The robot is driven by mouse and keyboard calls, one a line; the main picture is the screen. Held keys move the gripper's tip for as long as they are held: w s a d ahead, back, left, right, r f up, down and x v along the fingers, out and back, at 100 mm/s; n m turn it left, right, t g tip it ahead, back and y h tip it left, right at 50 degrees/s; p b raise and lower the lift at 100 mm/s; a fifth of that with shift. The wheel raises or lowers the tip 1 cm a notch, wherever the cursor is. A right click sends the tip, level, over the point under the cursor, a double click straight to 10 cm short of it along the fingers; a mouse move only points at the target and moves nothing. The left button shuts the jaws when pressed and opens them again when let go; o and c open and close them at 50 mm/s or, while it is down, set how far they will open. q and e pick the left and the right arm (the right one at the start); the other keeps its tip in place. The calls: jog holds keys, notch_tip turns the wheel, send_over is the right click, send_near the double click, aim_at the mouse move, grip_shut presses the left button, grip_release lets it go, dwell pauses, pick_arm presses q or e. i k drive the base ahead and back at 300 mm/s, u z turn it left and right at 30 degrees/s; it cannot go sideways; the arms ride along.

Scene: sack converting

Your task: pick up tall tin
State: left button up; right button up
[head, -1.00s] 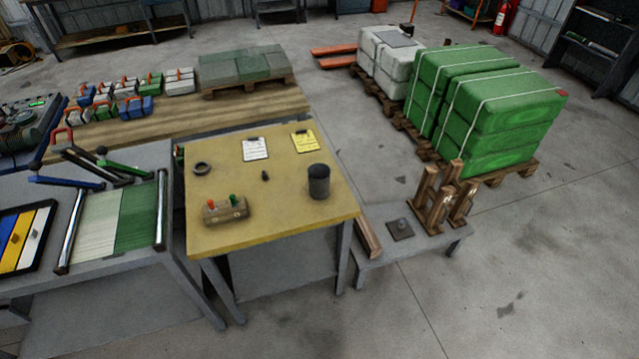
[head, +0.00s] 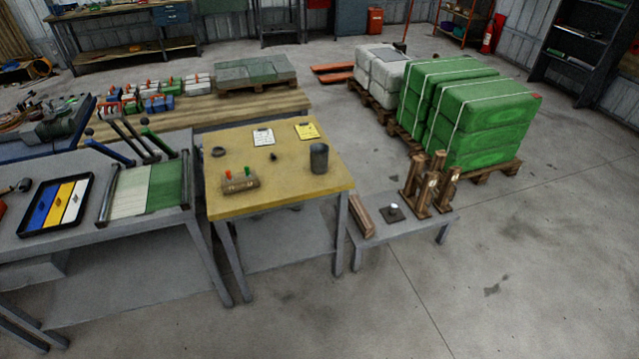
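A tall dark grey tin (head: 319,158), a cylinder, stands upright near the right edge of the yellow-topped table (head: 290,192). Its top looks open. Neither of my grippers shows in the head view, and nothing touches the tin.
The yellow table also holds a wooden block with red and green knobs (head: 240,181), a dark ring (head: 219,152), a small dark object (head: 273,156), and two sheets. A grey table (head: 150,238) adjoins at left, a low bench (head: 405,217) at right. Open floor (head: 400,310) lies in front.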

aim_at(318, 150)
jog(key=z, duration=0.65)
jog(key=k, duration=0.15)
jog(key=u, duration=1.95)
jog(key=i, duration=0.75)
jog(key=u, duration=0.5)
jog(key=i, duration=0.8)
jog(key=z, duration=0.3)
